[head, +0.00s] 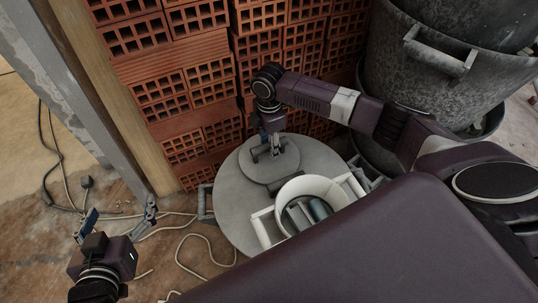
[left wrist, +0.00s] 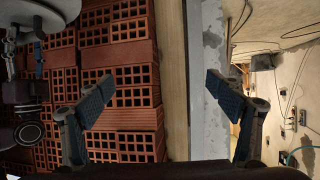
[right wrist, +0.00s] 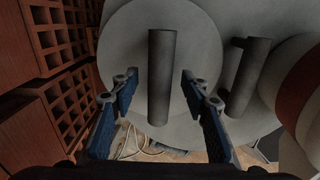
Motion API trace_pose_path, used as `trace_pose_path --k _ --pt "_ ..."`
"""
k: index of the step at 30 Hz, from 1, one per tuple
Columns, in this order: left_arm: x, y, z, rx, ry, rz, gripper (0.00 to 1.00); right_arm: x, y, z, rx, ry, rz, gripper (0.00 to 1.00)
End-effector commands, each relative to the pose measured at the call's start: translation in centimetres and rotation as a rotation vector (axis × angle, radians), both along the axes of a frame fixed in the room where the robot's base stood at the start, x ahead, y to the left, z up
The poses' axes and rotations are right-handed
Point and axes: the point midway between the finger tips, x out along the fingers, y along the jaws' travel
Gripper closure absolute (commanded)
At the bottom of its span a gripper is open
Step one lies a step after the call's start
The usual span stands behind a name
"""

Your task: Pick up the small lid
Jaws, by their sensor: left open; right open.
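The small lid (head: 262,174) is a grey disc with a bar handle, lying on a larger grey round lid (head: 232,220). In the right wrist view the small lid (right wrist: 125,45) fills the upper middle, and its handle (right wrist: 162,78) stands between my right fingers, with a gap on each side. My right gripper (head: 276,150) is open just above the small lid; it also shows in the right wrist view (right wrist: 165,92). My left gripper (head: 120,218) is open and empty at the lower left, away from the lids; the left wrist view also shows it (left wrist: 160,97).
Stacked hollow red bricks (head: 165,90) rise behind. Large dark buckets (head: 425,85) stand at right. A wooden post (head: 120,110) and loose cables (head: 205,250) are at left.

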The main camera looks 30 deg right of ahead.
Motion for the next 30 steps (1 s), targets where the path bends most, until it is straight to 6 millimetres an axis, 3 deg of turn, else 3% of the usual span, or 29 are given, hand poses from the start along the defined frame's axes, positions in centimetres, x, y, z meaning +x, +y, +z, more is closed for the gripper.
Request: trace_pose_path --k 30 --pt "-0.8 0.4 -1.1 0.015 0.061 0.005 0.15 0.0 0.0 -0.2 0.0 0.0 0.0 0.58"
